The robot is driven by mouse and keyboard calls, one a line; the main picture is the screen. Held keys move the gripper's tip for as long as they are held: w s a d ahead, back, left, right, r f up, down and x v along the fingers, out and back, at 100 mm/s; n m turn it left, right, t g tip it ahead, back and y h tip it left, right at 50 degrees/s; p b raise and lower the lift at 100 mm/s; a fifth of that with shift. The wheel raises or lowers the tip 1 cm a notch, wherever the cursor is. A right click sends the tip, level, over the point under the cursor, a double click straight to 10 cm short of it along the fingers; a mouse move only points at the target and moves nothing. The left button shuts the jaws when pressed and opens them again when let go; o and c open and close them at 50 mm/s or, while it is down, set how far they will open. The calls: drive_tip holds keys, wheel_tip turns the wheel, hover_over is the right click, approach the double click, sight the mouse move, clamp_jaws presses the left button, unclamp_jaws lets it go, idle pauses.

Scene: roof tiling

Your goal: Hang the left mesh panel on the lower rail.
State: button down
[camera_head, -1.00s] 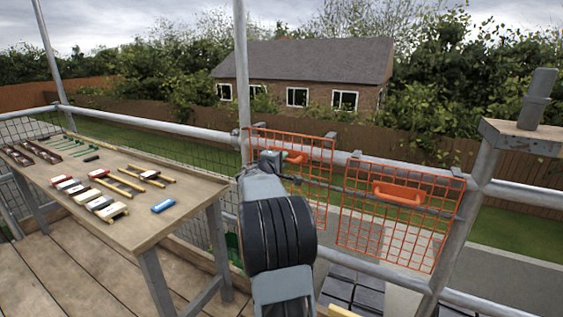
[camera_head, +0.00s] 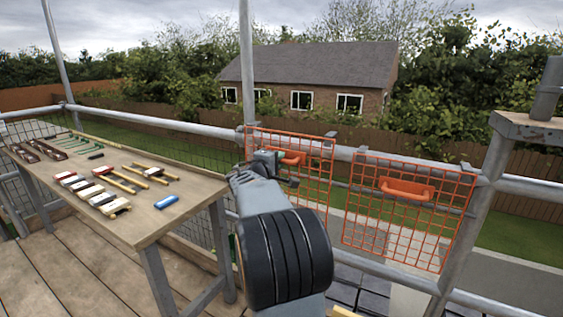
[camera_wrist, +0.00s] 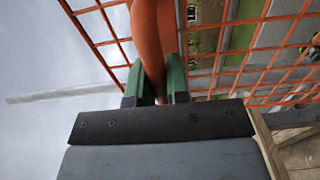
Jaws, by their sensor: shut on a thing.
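The left mesh panel (camera_head: 331,180) is an orange wire grid with a thick orange handle (camera_head: 294,158). It stands upright against the upper rail (camera_head: 345,151) in the head view, beside the scaffold post. My gripper (camera_head: 276,160) is at its handle, partly hidden by my arm. In the wrist view, the green fingers of my gripper (camera_wrist: 156,88) are shut on the handle (camera_wrist: 150,45), with the grid behind. Whether the panel's hooks bear on the upper rail, I cannot tell. The lower rail (camera_head: 385,274) runs below, partly hidden by my arm.
A second orange mesh panel (camera_head: 416,163) hangs on the upper rail to the right. A wooden table (camera_head: 150,225) with several tools stands at the left. A scaffold post (camera_head: 247,80) rises beside the left panel, and another upright (camera_head: 475,210) stands at the right.

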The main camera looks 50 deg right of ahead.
drive_tip(key=shift+b+v, duration=0.9)
drive_tip(key=shift+v, duration=1.35)
